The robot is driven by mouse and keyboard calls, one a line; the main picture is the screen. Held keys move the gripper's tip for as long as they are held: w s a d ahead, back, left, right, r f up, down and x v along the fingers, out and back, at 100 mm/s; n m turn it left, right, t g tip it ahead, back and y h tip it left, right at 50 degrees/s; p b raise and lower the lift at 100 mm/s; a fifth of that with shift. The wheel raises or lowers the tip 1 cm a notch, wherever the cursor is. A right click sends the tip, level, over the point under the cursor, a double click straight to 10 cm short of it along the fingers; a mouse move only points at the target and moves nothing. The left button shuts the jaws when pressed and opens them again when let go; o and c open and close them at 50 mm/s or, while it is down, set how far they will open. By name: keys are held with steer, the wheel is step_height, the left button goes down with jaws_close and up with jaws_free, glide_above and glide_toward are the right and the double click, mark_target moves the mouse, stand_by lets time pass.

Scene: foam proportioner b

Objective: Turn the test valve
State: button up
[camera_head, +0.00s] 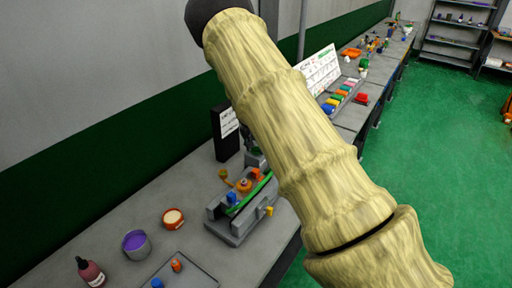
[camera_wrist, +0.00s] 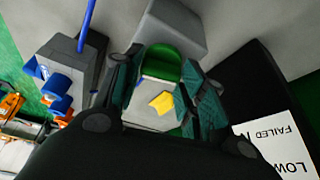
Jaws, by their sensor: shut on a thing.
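My gripper (camera_wrist: 160,85) is in the middle of the wrist view, its dark fingers with teal pads on both sides of a green and pale grey part with a yellow tab (camera_wrist: 161,103). This part looks like the test valve, and my gripper is shut on it. A grey block stands just behind it. In the head view the proportioner unit (camera_head: 232,226) is a grey base on the bench with a green hose and blue, orange and yellow fittings. My arm hides most of my gripper and the gripped part there.
A black board with a white printed sheet (camera_wrist: 286,146) stands close to my gripper at the right of the wrist view. On the bench are a purple-filled cup (camera_head: 136,244), an orange dish (camera_head: 173,217), a dark red bottle (camera_head: 90,271) and a tray (camera_head: 200,276). Green floor lies open at right.

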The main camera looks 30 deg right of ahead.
steer(key=shift+w+m+g+h+b, duration=0.1)
steer(key=shift+m+g+h+b, duration=0.35)
steer(key=shift+m, duration=1.15)
steer(key=o, duration=1)
steer(key=shift+f+y, duration=0.1)
steer(key=shift+y, duration=0.15)
steer(key=v, duration=1.2)
steer(key=shift+w, duration=0.1)
